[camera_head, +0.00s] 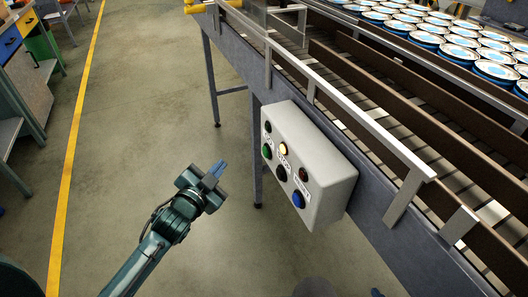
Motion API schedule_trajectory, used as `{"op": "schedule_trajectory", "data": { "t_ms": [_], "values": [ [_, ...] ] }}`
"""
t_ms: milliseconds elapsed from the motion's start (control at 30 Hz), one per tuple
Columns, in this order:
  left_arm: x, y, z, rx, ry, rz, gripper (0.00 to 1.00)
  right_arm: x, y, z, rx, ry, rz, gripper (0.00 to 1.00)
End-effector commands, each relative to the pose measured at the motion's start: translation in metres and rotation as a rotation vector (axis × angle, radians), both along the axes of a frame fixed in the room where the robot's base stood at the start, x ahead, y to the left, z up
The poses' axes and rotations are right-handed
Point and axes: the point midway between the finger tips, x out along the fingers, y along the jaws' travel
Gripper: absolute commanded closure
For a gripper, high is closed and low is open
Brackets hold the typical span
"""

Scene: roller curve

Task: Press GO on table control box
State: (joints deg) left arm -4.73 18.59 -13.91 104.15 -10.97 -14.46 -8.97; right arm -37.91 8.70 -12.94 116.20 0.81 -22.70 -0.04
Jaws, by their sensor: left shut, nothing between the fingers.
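The grey control box (335,185) is fixed to the side of the conveyor frame, its front face toward the lower left. The face carries a green button (267,151), a black button (282,173) and a blue button (298,199) in a slanting row. Small white labels sit above them, too small to read surely. My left gripper (219,168) is shut and empty, left of the box and apart from it, its blue fingertips pointing up and right. A small blue tip at the bottom edge looks like part of my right gripper (376,292); the rest is hidden.
The roller conveyor (350,105) fills the right side, with many blue-and-white cans (460,53) at the back. A conveyor leg (256,150) stands behind the box. Open floor (130,130) lies left.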

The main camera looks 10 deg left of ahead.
Motion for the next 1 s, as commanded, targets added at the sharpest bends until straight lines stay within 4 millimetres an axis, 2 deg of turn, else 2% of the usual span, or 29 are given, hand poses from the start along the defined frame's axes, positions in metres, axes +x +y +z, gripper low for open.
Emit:
{"op": "schedule_trajectory", "data": {
  "t_ms": [167, 433, 633, 800, 1000],
  "values": [
    [0.006, -0.009, -0.002, -0.003, -0.002, 0.000, 1.00, 0.002, 0.002, -0.004, 0.002, -0.005, 0.003, 0.00],
    [0.027, -0.041, -0.003, -0.006, -0.002, 0.000, 1.00, 0.003, 0.010, -0.009, 0.018, -0.027, 0.020, 0.00],
    [0.041, -0.061, -0.001, -0.004, -0.001, 0.001, 1.00, 0.004, 0.012, -0.004, 0.020, -0.048, 0.032, 0.00],
    [0.047, -0.070, -0.001, -0.003, 0.001, 0.000, 1.00, 0.000, 0.011, -0.007, 0.019, -0.041, 0.034, 0.00],
    [0.049, -0.073, 0.000, -0.001, 0.001, -0.001, 1.00, 0.000, 0.012, -0.006, 0.020, -0.041, 0.035, 0.00]
  ]
}}
